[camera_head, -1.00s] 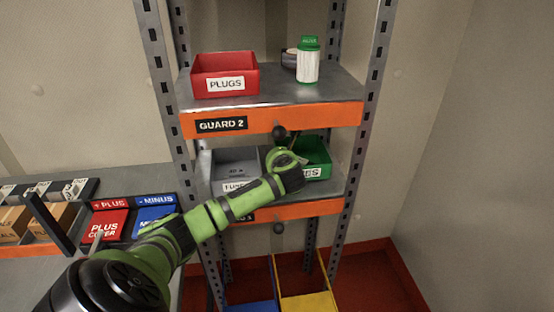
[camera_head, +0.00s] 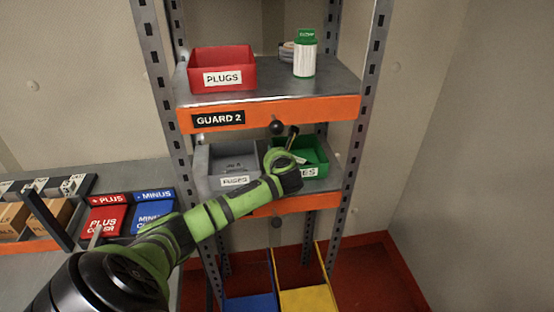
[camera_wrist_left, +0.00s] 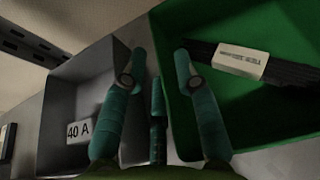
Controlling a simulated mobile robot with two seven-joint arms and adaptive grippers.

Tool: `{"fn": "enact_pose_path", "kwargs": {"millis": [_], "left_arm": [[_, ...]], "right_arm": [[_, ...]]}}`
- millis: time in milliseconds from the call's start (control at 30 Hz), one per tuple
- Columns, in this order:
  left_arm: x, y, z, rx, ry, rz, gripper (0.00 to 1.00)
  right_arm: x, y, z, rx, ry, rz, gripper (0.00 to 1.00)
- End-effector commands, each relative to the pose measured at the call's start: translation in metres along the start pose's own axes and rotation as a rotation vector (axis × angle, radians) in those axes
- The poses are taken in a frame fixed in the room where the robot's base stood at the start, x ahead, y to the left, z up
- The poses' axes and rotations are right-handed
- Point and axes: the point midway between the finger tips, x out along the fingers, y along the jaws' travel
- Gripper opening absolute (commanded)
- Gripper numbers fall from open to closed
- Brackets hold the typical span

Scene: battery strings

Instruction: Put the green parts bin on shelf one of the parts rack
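The green parts bin (camera_head: 318,158) stands on the lower shelf (camera_head: 322,196) of the rack, right of a grey bin. Its label is partly covered by my left arm. My left gripper (camera_head: 291,145) is at the bin's left side, mostly hidden by its own wrist in the head view. In the left wrist view, its teal fingers (camera_wrist_left: 158,68) are spread, one over the grey bin side and one over the green bin (camera_wrist_left: 270,105). The green bin's left wall runs between them; I cannot tell whether they touch it. Dark rods with a white label lie inside the bin. My right gripper is not in view.
The grey fuse bin (camera_head: 236,160) stands close left of the green bin. The upper shelf, marked GUARD 2 (camera_head: 218,119), holds a red PLUGS bin (camera_head: 222,68) and a green-and-white bottle (camera_head: 305,55), with free room between and in front. Rack posts flank both shelves.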

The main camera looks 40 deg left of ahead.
Motion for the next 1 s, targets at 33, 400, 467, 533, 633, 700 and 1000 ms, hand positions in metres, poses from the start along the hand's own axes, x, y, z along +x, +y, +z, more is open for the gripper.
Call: {"fn": "enact_pose_path", "kwargs": {"millis": [33, 400, 467, 533, 633, 700, 1000], "left_arm": [[-0.005, 0.000, -0.001, 0.001, 0.000, -0.002, 0.31], [-0.074, -0.001, -0.001, 0.002, 0.000, -0.005, 0.31], [-0.085, 0.000, -0.002, 0.002, 0.001, -0.003, 0.31], [-0.096, -0.001, -0.001, 0.001, 0.001, -0.003, 0.31], [-0.107, 0.000, -0.001, 0.001, 0.000, -0.001, 0.31], [-0.113, 0.000, -0.001, 0.001, 0.000, 0.000, 0.31], [-0.116, 0.000, -0.001, 0.001, 0.001, 0.001, 0.31]], "right_arm": [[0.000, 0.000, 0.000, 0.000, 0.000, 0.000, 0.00], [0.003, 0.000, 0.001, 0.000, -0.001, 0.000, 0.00], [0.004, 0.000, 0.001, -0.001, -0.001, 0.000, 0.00], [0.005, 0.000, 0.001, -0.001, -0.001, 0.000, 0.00], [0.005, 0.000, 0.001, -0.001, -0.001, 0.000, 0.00], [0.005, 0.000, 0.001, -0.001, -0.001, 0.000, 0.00], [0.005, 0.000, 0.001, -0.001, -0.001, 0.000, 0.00]]}}
